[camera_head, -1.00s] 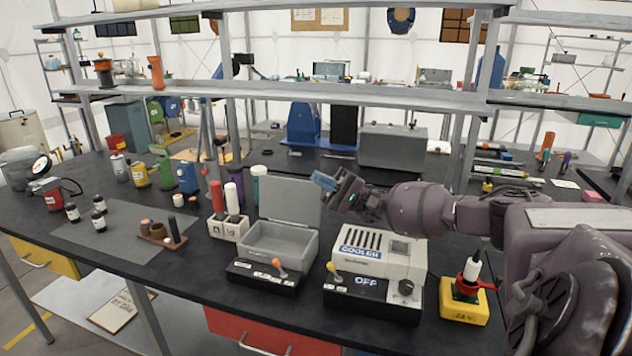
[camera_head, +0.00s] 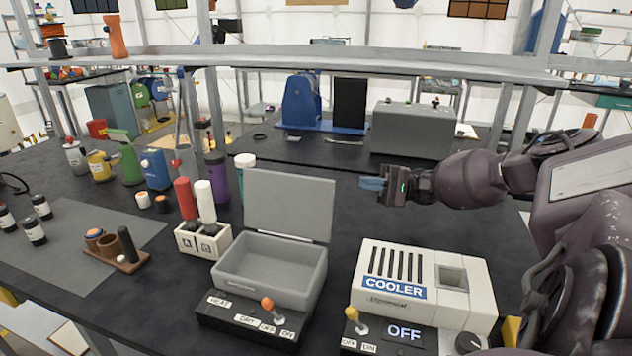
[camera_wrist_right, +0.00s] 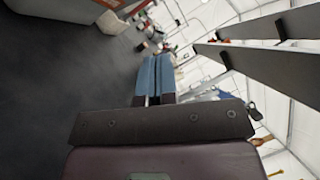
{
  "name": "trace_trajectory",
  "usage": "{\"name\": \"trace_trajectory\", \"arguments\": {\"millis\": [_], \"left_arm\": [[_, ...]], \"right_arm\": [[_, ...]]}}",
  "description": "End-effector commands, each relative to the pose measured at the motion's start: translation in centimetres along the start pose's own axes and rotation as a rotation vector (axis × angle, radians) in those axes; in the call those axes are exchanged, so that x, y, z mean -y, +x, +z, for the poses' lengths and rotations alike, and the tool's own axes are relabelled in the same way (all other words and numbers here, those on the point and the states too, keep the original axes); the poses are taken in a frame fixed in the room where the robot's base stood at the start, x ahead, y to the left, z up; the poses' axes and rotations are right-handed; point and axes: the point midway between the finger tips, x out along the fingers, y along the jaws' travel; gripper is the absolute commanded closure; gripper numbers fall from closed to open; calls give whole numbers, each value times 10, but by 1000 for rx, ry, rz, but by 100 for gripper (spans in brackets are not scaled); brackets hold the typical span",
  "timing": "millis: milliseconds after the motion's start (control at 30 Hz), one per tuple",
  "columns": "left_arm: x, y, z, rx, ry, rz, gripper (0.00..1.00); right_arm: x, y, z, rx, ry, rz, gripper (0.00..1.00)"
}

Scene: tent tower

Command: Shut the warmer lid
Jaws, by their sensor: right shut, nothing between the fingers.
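The warmer (camera_head: 262,290) is a grey open box on a black base with a toggle switch and labels, in the middle of the head view. Its grey lid (camera_head: 288,204) stands upright at the back, so the box is open. My right gripper (camera_head: 372,184) is shut and empty, with blue fingers pointing left. In the picture it is to the right of the lid with a gap between them. The blue fingers also show in the right wrist view (camera_wrist_right: 155,75), side by side. My left gripper is not in view.
A white cooler (camera_head: 430,275) with an OFF display stands right of the warmer. A white holder (camera_head: 200,240) with red and white bottles stands to its left. A purple bottle (camera_head: 217,178) is behind that. A shelf (camera_head: 300,65) spans above the black bench.

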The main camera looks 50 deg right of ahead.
Motion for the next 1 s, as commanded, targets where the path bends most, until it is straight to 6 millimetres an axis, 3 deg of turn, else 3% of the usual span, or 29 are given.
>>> {"name": "trace_trajectory", "arguments": {"millis": [33,267,833,1000], "left_arm": [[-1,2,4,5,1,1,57],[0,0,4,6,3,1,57],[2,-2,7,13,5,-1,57],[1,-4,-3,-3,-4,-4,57]], "right_arm": [[-8,-3,-3,-7,10,10,100],[-8,4,-4,-9,12,17,100],[-10,98,-4,-7,11,16,100],[-8,113,14,-8,11,16,100]]}}
